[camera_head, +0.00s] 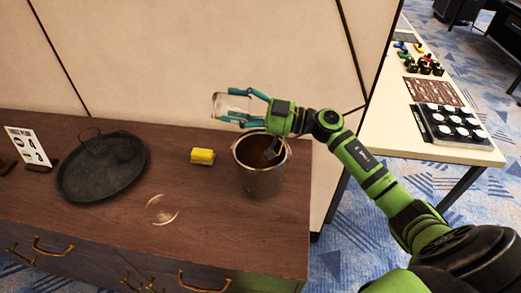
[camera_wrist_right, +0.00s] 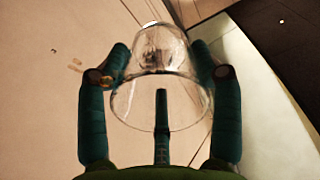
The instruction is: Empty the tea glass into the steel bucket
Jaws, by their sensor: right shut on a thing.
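The clear tea glass (camera_head: 226,106) lies tipped on its side in the air, up and left of the steel bucket's mouth in the head view. My right gripper (camera_head: 240,106) is shut around it; the wrist view also shows the glass (camera_wrist_right: 160,95) between the gripper's fingers (camera_wrist_right: 160,60). The glass looks see-through, with no tea clearly visible in it. The steel bucket (camera_head: 262,183) stands upright on the brown cabinet top below the gripper. Brown contents and a dark piece show inside the bucket. My left gripper is out of view.
A dark round tray (camera_head: 75,180) with a dark cup-like shape and a small sign (camera_head: 28,146) stand further left. A wall rises behind.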

